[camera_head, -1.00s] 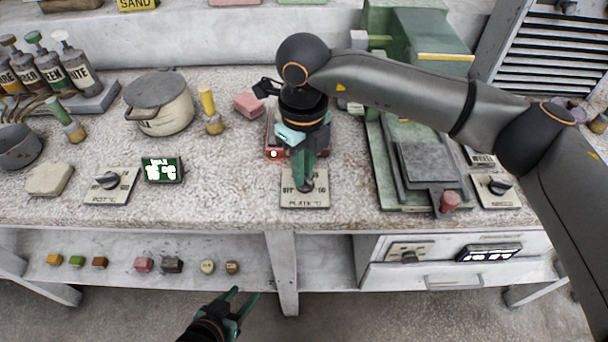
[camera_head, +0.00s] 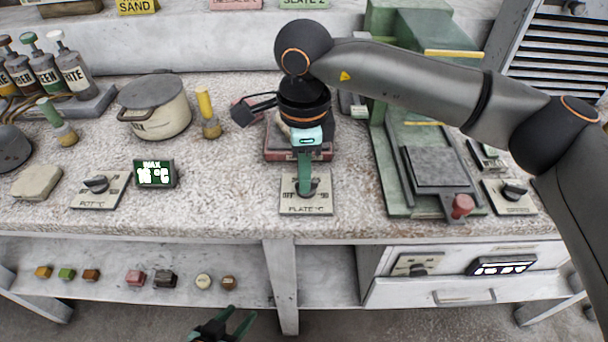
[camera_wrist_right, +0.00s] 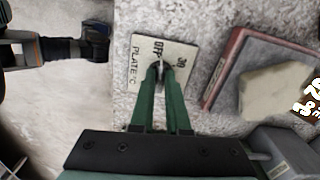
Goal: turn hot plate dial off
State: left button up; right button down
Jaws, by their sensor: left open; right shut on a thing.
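The hot plate dial sits on a pale plate marked "PLATE °C" (camera_head: 306,207) at the front of the counter. My right gripper (camera_head: 307,190) reaches down over it and is shut on the dial knob. In the right wrist view the green fingers (camera_wrist_right: 163,72) close around the dial (camera_wrist_right: 160,67), between the "OFF" and "30" marks. The fingers hide most of the knob, so its exact pointing is hard to tell. The hot plate (camera_head: 299,148) is a reddish slab behind the dial, partly hidden by my arm. My left gripper (camera_head: 227,322) is open and empty, low in front of the counter.
A pot dial (camera_head: 98,189) and a green wax display (camera_head: 155,174) are to the left. A lidded pot (camera_head: 154,107) stands behind them. A green press (camera_head: 433,170) and another dial (camera_head: 510,195) are to the right. The hot plate carries a pale block (camera_wrist_right: 277,92).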

jog(key=shift+n, duration=1)
jog(key=c, duration=0.9)
grip_release()
notch_tip(320, 180, up, 13)
jog(key=p, duration=0.1)
jog(key=shift+f, duration=0.2)
jog(key=shift+s, duration=0.15)
